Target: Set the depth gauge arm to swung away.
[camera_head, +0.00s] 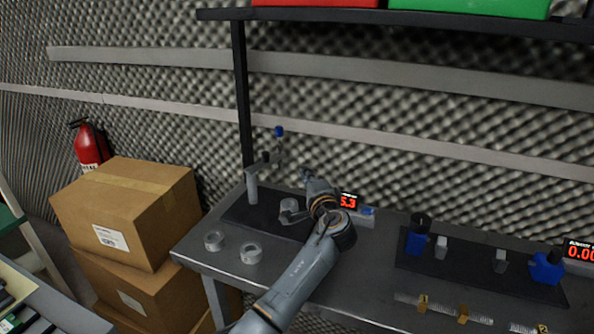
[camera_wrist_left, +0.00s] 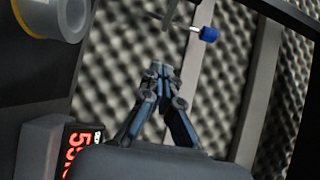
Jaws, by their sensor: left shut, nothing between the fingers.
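The depth gauge stands at the back left of the bench, with a grey post (camera_head: 252,187) on a dark base plate (camera_head: 240,212). Its arm (camera_head: 266,159) reaches from the post top toward the right, and a blue knob (camera_head: 279,132) sticks up near its end. The knob also shows at the upper right of the left wrist view (camera_wrist_left: 209,34), on a thin metal rod. My left gripper (camera_head: 306,174) is just right of the arm and below the knob. Its fingertips (camera_wrist_left: 159,70) are together and empty, apart from the knob. My right gripper is out of view.
Grey rings (camera_head: 214,241) lie on the bench front left. A second dark plate (camera_head: 480,270) with blue gauges (camera_head: 417,240) is at the right. A shelf post (camera_head: 242,95) rises behind the depth gauge.

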